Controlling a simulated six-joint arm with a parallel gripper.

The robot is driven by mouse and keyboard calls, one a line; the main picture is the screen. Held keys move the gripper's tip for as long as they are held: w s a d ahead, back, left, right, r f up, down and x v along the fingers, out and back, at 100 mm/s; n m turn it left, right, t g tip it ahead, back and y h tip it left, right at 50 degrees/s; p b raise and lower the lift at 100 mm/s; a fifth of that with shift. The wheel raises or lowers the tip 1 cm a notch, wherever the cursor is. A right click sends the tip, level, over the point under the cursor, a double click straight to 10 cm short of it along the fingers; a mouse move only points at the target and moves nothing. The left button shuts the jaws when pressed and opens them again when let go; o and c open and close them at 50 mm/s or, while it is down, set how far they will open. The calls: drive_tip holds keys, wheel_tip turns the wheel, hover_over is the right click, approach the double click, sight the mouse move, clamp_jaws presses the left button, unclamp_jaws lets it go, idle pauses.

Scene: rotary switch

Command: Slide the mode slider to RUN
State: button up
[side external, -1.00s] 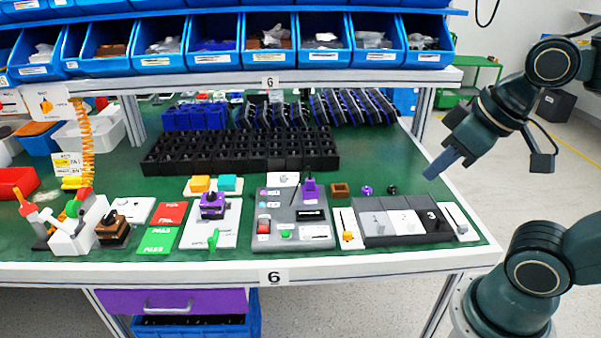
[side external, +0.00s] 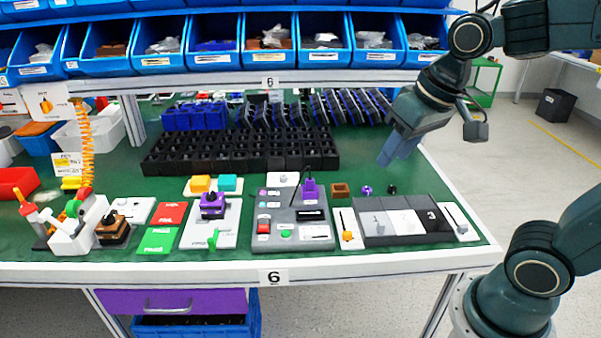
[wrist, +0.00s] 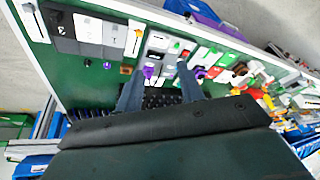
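Two white slider plates flank the grey panel marked 1, 2, 3. One slider (side external: 347,230) has an orange knob near its front end; it also shows in the wrist view (wrist: 134,38). The other slider (side external: 460,222) is at the panel's right end, with a pale knob; it also shows in the wrist view (wrist: 29,20). I cannot read which one is the mode slider, nor a RUN label. My gripper (side external: 391,156) is above the back right of the bench, behind and above the panel, touching nothing. In the wrist view its two fingers (wrist: 155,76) are apart and empty.
The numbered panel (side external: 376,226) lies between the sliders. Small parts, including a brown cube (side external: 340,190), lie behind the panel. Black bins (side external: 240,152) and a blue-bin shelf bound the back.

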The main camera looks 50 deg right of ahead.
drive_tip(key=w+f+m+g, duration=0.25)
drive_tip(key=w+f, duration=0.25)
drive_tip(key=w, duration=0.6)
drive_tip(key=m+g, duration=0.2)
drive_tip(key=m, duration=0.2)
hover_over(308, 231)
wheel_tip(308, 231, down, 11)
wheel_tip(308, 231, down, 14)
drive_tip(key=shift+r, duration=0.1)
clamp_jaws()
